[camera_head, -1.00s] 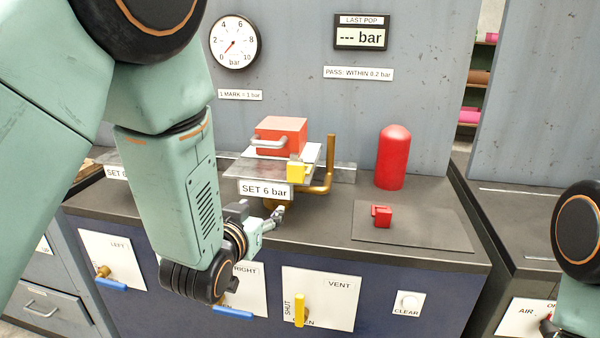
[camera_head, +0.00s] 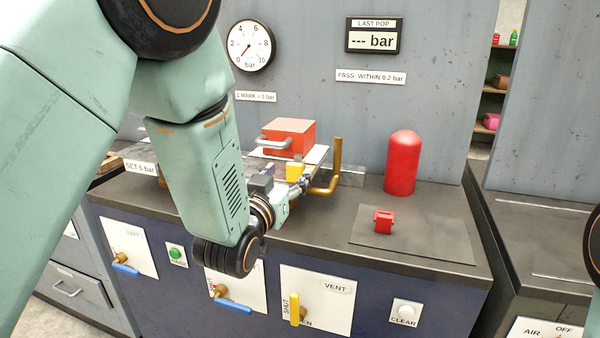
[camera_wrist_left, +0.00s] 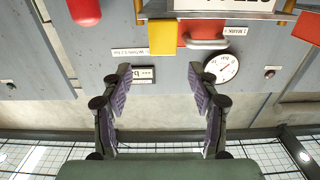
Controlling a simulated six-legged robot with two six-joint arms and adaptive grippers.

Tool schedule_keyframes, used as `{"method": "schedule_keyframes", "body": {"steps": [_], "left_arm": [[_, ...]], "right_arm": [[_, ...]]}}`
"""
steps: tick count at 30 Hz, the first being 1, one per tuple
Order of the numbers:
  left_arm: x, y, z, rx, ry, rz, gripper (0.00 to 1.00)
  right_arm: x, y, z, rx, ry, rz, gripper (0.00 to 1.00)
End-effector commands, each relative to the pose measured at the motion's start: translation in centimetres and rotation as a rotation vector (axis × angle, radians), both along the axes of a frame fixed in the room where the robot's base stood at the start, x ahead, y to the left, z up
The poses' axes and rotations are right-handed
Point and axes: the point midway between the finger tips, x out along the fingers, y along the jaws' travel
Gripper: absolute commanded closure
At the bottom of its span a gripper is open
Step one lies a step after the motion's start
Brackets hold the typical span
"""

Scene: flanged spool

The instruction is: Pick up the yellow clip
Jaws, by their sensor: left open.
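The yellow clip (camera_head: 294,172) is a small block at the front of a pale plate, just in front of the red box with a grey handle. My left gripper (camera_head: 303,183) is in front of and close to the clip, partly overlapping it in the head view. In the left wrist view, the clip (camera_wrist_left: 162,37) lies beyond the fingertips and in line with the gap between them. The left gripper (camera_wrist_left: 160,76) is open, with nothing between its fingers. My right gripper is outside both views.
The red box (camera_head: 289,137) stands behind the clip. A brass pipe (camera_head: 337,165) rises to its right. A red cylinder (camera_head: 402,163) and a small red block (camera_head: 383,221) are farther right. The gauge (camera_head: 250,46) hangs on the back panel. The right counter top is mostly clear.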

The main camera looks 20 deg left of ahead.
Motion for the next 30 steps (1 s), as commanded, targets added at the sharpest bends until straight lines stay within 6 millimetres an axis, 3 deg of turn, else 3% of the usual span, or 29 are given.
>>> {"method": "schedule_keyframes", "body": {"steps": [12, 23, 30], "left_arm": [[5.1, -0.1, -0.5, 0.000, 0.001, 0.002, 0.40], [5.9, -0.3, -0.4, 0.000, 0.003, 0.003, 0.40], [5.8, -0.3, -0.4, 0.000, 0.002, 0.003, 0.60]], "right_arm": [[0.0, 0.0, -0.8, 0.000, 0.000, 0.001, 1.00], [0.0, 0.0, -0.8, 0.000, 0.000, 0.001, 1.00], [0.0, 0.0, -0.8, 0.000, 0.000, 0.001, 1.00]]}}
